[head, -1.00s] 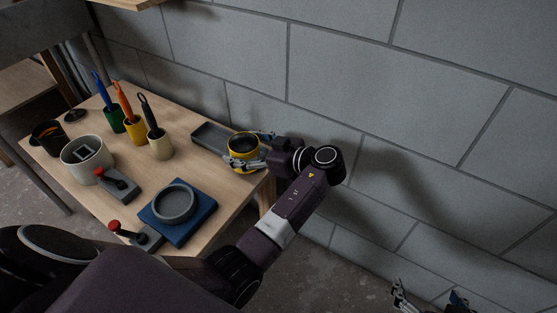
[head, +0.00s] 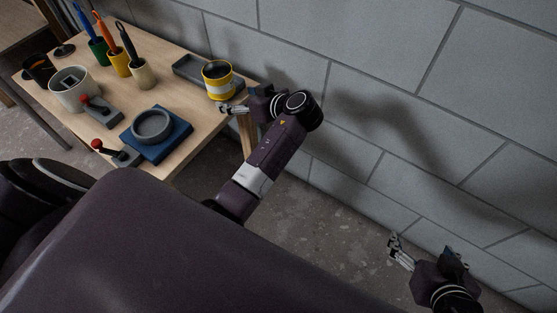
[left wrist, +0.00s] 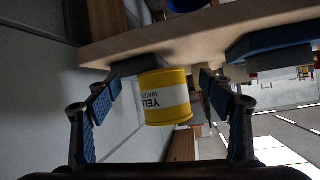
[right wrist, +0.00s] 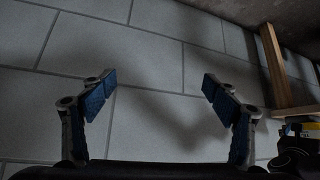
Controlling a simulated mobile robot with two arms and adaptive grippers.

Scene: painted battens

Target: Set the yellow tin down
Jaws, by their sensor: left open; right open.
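The yellow tin (head: 212,92), with a white label band and a dark top, stands upright at the right end of the grey tray (head: 185,70) at the table's far right. It also shows in the left wrist view (left wrist: 165,112), upside down, with its lettering visible. My left gripper (head: 232,108) is open just off the table's right edge, in front of the tin and apart from it. In the left wrist view the tin is beyond and between its spread fingers. My right gripper (head: 400,252) is open and empty, low by the wall, far from the table.
A blue base with a grey ring (head: 152,125) sits at the table's front. Red-knobbed grey blocks (head: 101,111) are beside it. The block wall (head: 400,80) closes off the back.

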